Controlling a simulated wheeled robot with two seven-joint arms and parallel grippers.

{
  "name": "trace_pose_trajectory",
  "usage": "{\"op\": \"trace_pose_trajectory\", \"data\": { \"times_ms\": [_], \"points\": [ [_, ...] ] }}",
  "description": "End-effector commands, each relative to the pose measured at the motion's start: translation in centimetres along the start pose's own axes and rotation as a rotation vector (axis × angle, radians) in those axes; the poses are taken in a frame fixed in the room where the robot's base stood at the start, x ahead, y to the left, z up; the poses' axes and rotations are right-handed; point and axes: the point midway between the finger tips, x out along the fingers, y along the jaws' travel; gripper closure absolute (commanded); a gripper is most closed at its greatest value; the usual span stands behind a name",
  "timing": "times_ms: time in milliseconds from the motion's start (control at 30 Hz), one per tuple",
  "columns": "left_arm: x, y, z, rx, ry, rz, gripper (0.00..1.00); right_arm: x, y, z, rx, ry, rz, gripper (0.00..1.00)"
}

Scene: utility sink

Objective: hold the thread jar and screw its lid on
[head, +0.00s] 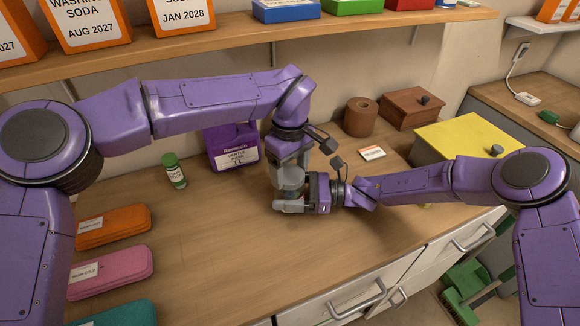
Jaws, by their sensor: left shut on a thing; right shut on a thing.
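The thread jar (290,178) is a small, clear-looking vessel standing near the middle of the wooden counter, mostly hidden by my grippers. My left gripper (289,162) points down from above and is shut at the jar's top. The lid is hidden between its fingers, so I cannot tell how it sits on the jar. My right gripper (289,196) comes in level from the right, low down, and is shut on the jar's body. Its near grey finger lies across the front of the jar.
A purple jug (232,148) and a green-capped bottle (174,172) stand to the left. The counter's front middle is clear.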

Motion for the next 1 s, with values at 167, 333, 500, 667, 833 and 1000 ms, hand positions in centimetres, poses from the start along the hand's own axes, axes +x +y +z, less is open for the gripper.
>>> {"op": "trace_pose_trajectory", "data": {
  "times_ms": [167, 333, 500, 667, 833, 1000],
  "points": [
    [0.09, -0.01, 0.00, 0.064, -0.001, 0.000, 0.59, 0.00, 0.00, -0.02, 0.000, 0.000, 0.000, 1.00],
    [0.13, -0.06, 0.00, 0.432, -0.001, 0.000, 0.59, -0.01, 0.01, -0.02, 0.000, 0.000, 0.000, 1.00],
    [0.13, -0.09, -0.03, 0.757, 0.001, 0.000, 0.59, -0.01, 0.01, -0.02, 0.000, 0.000, 0.000, 1.00],
    [0.12, -0.10, -0.03, 0.854, 0.001, 0.000, 0.59, -0.01, 0.00, -0.03, 0.000, 0.001, 0.000, 1.00],
    [0.11, -0.10, -0.04, 0.854, 0.001, 0.000, 0.59, -0.01, 0.00, -0.03, 0.000, 0.001, 0.000, 1.00],
    [0.10, -0.10, -0.04, 0.852, 0.001, 0.000, 0.06, -0.01, 0.00, -0.03, 0.000, 0.001, 0.000, 1.00]
  ]
}}
